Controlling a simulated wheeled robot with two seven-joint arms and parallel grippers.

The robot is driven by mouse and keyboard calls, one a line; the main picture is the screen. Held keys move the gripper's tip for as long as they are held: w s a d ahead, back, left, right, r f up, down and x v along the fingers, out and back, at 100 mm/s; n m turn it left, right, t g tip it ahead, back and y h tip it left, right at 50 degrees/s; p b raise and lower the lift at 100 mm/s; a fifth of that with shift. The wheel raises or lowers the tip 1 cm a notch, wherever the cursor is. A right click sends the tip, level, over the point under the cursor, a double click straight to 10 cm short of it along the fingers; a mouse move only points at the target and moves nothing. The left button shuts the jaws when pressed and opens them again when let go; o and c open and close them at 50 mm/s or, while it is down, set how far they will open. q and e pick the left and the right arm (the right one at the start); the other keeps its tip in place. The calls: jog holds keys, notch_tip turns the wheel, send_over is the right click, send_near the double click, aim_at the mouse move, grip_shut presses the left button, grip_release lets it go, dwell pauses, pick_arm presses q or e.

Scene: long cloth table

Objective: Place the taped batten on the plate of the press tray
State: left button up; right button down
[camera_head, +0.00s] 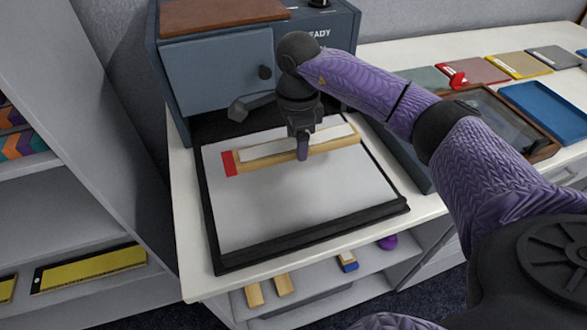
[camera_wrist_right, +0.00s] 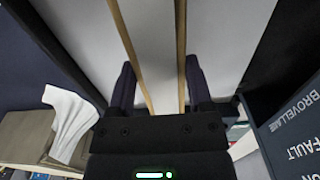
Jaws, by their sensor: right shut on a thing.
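The taped batten (camera_head: 268,161) is a pale wooden strip with a white band along it and red tape (camera_head: 229,163) at its left end. It lies crosswise over the far part of the grey plate (camera_head: 300,205) of the press tray (camera_head: 310,240). I cannot tell whether it touches the plate. My right gripper (camera_head: 302,145) is shut on the batten near its middle, coming from above. In the right wrist view the batten (camera_wrist_right: 151,60) runs between the two fingers (camera_wrist_right: 159,85). My left gripper is not in view.
The blue-grey press housing (camera_head: 225,70) stands right behind the tray. A wood-framed glass case (camera_head: 500,120), a blue tray (camera_head: 548,108) and several coloured panels (camera_head: 518,64) lie to the right. Shelves below hold wooden pieces (camera_head: 254,294). A grey shelf unit (camera_head: 60,220) stands left.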

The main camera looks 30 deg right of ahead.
aim_at(296, 170)
notch_tip(296, 170, down, 6)
jog(key=shift+r+b, duration=0.2)
jog(key=shift+b, duration=0.35)
jog(key=shift+r, duration=0.1)
grip_release()
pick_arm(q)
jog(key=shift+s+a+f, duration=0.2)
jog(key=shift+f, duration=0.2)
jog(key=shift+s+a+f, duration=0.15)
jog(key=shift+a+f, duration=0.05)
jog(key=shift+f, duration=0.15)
pick_arm(e)
jog(key=shift+r, duration=0.2)
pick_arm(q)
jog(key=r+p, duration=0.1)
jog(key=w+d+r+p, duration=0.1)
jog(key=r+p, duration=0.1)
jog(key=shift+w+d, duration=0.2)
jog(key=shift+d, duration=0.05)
pick_arm(e)
notch_tip(296, 170, up, 12)
jog(key=shift+f, duration=0.15)
